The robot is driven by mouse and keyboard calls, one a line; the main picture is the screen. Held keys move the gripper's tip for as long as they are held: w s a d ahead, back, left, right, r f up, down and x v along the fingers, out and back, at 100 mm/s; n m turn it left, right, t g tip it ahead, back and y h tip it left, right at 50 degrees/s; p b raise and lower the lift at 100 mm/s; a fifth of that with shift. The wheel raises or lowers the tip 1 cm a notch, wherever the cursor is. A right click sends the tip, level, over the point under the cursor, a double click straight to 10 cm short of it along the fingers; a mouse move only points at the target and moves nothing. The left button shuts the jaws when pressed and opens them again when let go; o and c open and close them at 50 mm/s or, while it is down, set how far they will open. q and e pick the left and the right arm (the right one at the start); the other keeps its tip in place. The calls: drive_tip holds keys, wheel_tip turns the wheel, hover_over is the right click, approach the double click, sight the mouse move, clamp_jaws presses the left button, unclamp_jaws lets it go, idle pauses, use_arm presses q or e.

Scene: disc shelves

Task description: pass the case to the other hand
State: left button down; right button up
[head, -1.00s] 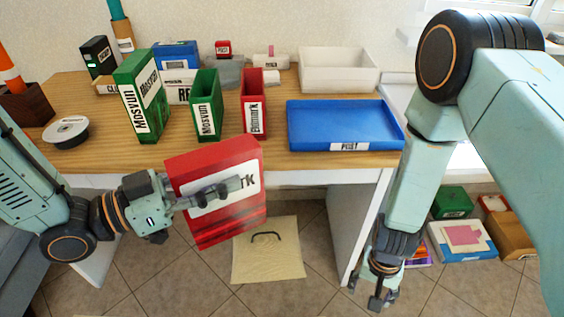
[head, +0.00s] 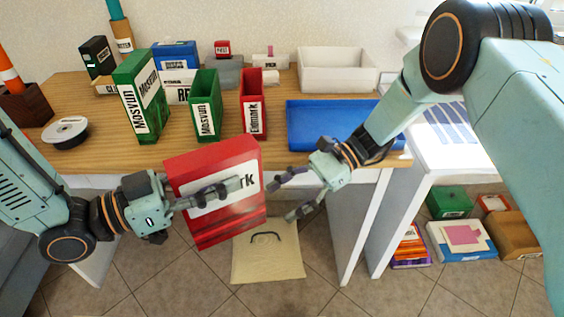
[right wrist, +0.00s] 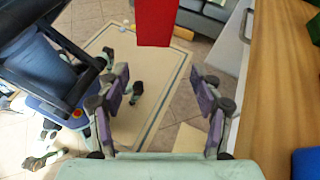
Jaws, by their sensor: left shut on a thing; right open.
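The red case (head: 213,168), with a white label partly hidden by fingers, is held in front of the desk. My left gripper (head: 232,187) is shut on its left part. My right gripper (head: 279,198) is open and empty just to the right of the case, its fingers pointing toward the case's right edge without touching it. In the right wrist view the case (right wrist: 156,20) shows as a red block at the top, beyond and between the open fingers (right wrist: 160,100).
The wooden desk (head: 190,157) stands behind, with a blue tray (head: 310,125), a white bin (head: 338,70), green boxes (head: 205,105) and a small red box (head: 253,103). A beige bag (head: 268,262) lies on the floor below. Boxes lie at right.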

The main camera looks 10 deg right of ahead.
sight(244, 210)
wheel_tip(244, 210, up, 10)
drive_tip(key=a+g+y, duration=0.1)
drive_tip(key=g+y, duration=0.2)
drive_tip(key=y, duration=0.1)
drive_tip(key=x, duration=1.2)
drive_tip(key=shift+s, duration=0.35)
drive_tip(key=shift+r, duration=0.15)
drive_tip(key=shift+c, duration=0.2)
use_arm(q)
drive_tip(key=shift+s, duration=0.1)
use_arm(e)
drive_tip(key=c, duration=1.3)
use_arm(q)
drive_tip(key=c, duration=0.7)
unclamp_jaws()
drive_tip(key=shift+c, duration=0.2)
use_arm(e)
clamp_jaws()
use_arm(q)
drive_tip(key=shift+a, duration=0.1)
